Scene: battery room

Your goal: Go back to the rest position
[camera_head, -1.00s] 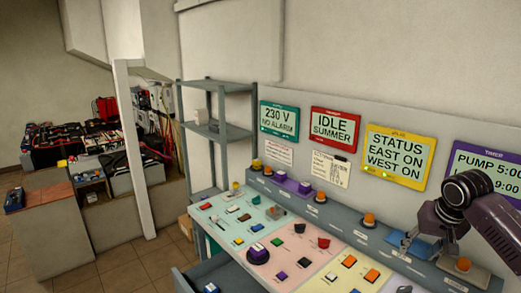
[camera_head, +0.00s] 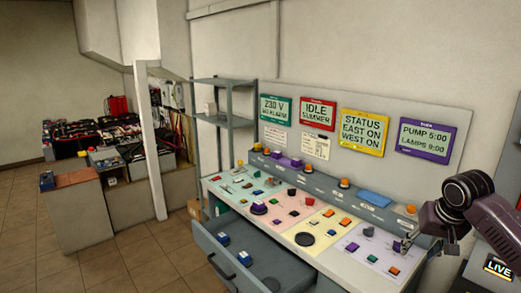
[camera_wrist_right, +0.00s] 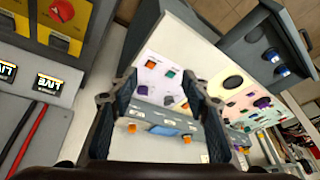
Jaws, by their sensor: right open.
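My right gripper (camera_head: 408,243) is in front of the right end of the control console (camera_head: 318,262), with its dark arm coming in from the right edge. In the right wrist view my right gripper (camera_wrist_right: 160,78) is open, with nothing between its two dark fingers. The console's panel with coloured buttons lies beyond the fingers there. I cannot tell the exact gap to the console. My left gripper is not in view.
An open drawer (camera_head: 213,250) with blue switches juts from the console's front. A grey shelf (camera_head: 222,82) stands at its left. Tiled floor (camera_head: 120,262) is clear at lower left. A "LIVE" cabinet (camera_wrist_right: 27,103) stands left in the wrist view.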

